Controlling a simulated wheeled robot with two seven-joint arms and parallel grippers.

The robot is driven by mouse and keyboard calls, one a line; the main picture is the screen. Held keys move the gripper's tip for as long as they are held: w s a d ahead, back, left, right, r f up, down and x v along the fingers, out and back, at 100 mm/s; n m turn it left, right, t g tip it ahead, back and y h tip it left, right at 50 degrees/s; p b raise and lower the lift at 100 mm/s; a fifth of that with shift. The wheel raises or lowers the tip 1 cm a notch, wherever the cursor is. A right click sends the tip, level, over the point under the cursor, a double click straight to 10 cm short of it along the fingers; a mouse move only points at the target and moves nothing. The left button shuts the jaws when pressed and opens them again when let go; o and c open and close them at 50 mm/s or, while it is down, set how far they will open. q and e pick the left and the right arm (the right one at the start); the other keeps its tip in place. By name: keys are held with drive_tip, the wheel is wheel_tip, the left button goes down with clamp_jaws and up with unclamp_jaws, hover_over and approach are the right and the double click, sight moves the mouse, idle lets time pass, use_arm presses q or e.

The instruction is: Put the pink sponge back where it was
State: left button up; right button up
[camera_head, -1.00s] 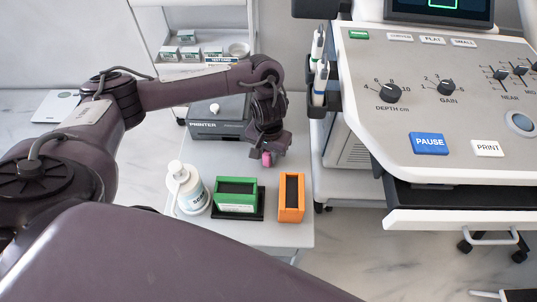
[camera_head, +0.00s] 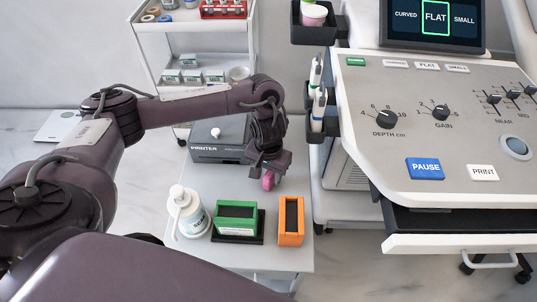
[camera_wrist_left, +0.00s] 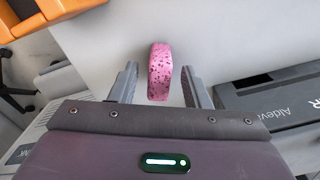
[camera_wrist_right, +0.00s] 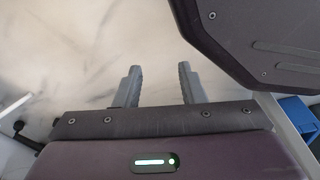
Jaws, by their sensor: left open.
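The pink sponge (camera_head: 268,181), with dark specks, stands on the grey-white tabletop to the right of the printer. In the left wrist view the sponge (camera_wrist_left: 160,72) lies between the two fingers of my left gripper (camera_wrist_left: 158,80), with a gap on each side. My left gripper (camera_head: 268,168) is open just above and around the sponge in the head view, hiding its upper part. My right gripper (camera_wrist_right: 157,76) is open and empty over pale marbled floor. It does not show in the head view.
A green box (camera_head: 236,210) on a black base, an orange holder (camera_head: 291,241) and a white pump bottle (camera_head: 188,213) stand nearer the front. The printer (camera_head: 217,153) is behind left. The ultrasound console (camera_head: 440,125) is close on the right. Tabletop between sponge and boxes is clear.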

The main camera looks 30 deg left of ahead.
sight(269, 175)
use_arm(q)
wheel_tip(269, 175, up, 9)
drive_tip(key=p, duration=0.4)
drive_tip(key=shift+r+p, duration=0.1)
drive_tip(key=shift+p, duration=0.2)
drive_tip(key=shift+r, duration=0.45)
use_arm(e)
drive_tip(key=s+d, duration=0.2)
drive_tip(key=s, duration=0.8)
drive_tip(key=shift+g, duration=0.3)
